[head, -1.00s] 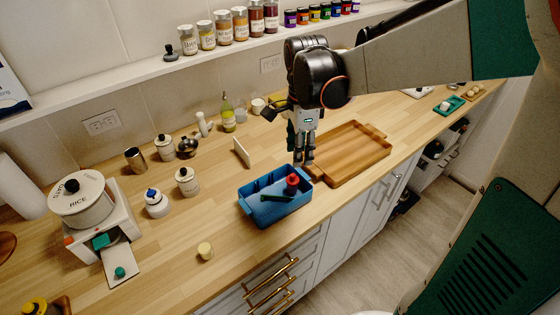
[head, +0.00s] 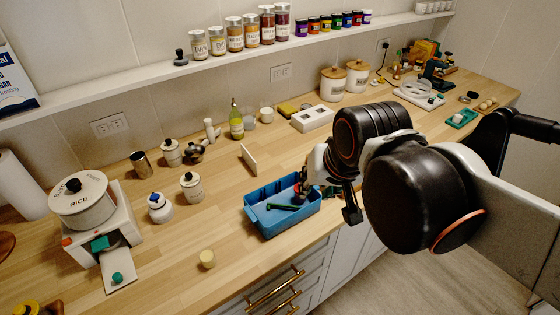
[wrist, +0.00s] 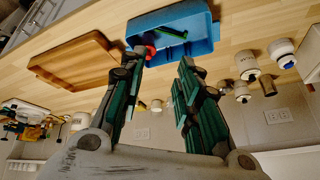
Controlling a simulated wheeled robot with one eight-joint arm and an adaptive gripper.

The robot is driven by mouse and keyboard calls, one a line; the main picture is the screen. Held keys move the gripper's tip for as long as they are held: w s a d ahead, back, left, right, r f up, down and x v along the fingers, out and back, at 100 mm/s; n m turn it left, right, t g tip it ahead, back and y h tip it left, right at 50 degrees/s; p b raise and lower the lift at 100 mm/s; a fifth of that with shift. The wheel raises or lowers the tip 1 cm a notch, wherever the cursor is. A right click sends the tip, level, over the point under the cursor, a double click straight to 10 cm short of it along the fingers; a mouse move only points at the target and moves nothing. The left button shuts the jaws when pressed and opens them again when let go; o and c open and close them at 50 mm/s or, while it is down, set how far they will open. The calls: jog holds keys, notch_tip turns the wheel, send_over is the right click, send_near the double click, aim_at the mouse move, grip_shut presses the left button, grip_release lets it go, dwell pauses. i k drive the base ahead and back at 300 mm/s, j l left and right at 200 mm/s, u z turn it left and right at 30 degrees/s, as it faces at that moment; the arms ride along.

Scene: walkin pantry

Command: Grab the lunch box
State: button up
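The lunch box appears to be the open blue box (head: 270,231) on the wooden counter. It also shows at the top of the wrist view (wrist: 201,44). A green item (head: 286,207) and a red-topped item (wrist: 151,51) are in it. My gripper (wrist: 160,72) is open, its two green-and-black fingers spread apart with nothing between them. The box is beyond the fingertips in the wrist view. In the head view my gripper is at the box's right end, partly hidden by my arm. I cannot tell whether a finger touches the box.
A wooden tray (wrist: 75,62) lies beside the box, hidden by my arm in the head view. Counter left of the box is mostly clear.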

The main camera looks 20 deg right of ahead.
aim_at(271, 223)
jog(key=l+u, duration=0.25)
jog(key=u, duration=0.15)
jog(key=i+l+u, duration=0.1)
jog(key=l+u, duration=0.15)
jog(key=u, duration=0.15)
jog(key=l+u, duration=0.1)
jog(key=l, duration=0.5)
jog(key=l+u, duration=0.1)
jog(key=l, duration=0.55)
jog(key=k+l+u, duration=0.1)
jog(key=l, duration=0.5)
jog(key=k+l+u, duration=0.15)
jog(key=l, duration=0.45)
jog(key=l+u, duration=0.1)
jog(key=l, duration=0.5)
